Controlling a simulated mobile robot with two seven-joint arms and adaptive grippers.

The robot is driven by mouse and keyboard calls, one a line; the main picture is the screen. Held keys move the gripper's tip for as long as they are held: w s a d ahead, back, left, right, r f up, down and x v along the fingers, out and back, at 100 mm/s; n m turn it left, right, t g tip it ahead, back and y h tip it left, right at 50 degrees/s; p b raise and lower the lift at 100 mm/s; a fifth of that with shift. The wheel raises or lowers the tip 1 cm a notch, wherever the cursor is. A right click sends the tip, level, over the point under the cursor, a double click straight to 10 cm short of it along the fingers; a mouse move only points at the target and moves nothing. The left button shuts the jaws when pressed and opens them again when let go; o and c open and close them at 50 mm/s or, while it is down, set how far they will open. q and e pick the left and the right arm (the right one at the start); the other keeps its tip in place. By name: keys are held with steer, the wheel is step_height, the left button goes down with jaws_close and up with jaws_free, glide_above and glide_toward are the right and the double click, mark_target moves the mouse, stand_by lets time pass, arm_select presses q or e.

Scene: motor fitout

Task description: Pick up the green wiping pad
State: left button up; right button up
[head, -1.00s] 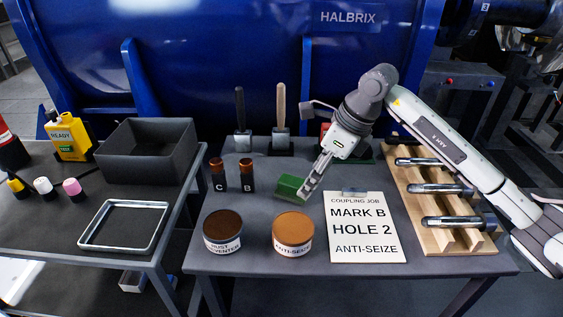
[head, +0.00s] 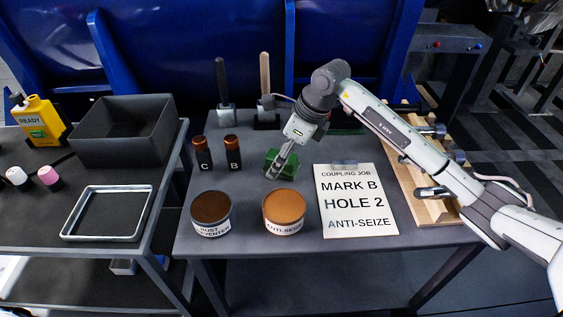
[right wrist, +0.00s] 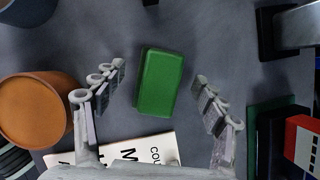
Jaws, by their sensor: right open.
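The green wiping pad (head: 284,162) lies on the grey table, behind the anti-seize tin and partly hidden by my right gripper in the head view. In the right wrist view the pad (right wrist: 160,82) is a whole green block between the two spread fingers. My right gripper (head: 278,172) reaches down over the pad. In the right wrist view the right gripper (right wrist: 160,95) is open, with a gap between each finger and the pad. My left gripper is not in either view.
The orange-lidded anti-seize tin (head: 284,210) stands close in front; a brown-lidded tin (head: 211,212) is to its left. Bottles C (head: 202,153) and B (head: 232,153) stand left of the pad. A job sheet (head: 355,205) and wooden rack (head: 432,205) are to the right. Two upright-handled tools (head: 265,85) stand behind.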

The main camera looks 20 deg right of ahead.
steer(key=shift+c, duration=0.6)
steer(key=c, duration=1.3)
steer(key=shift+r, duration=0.1)
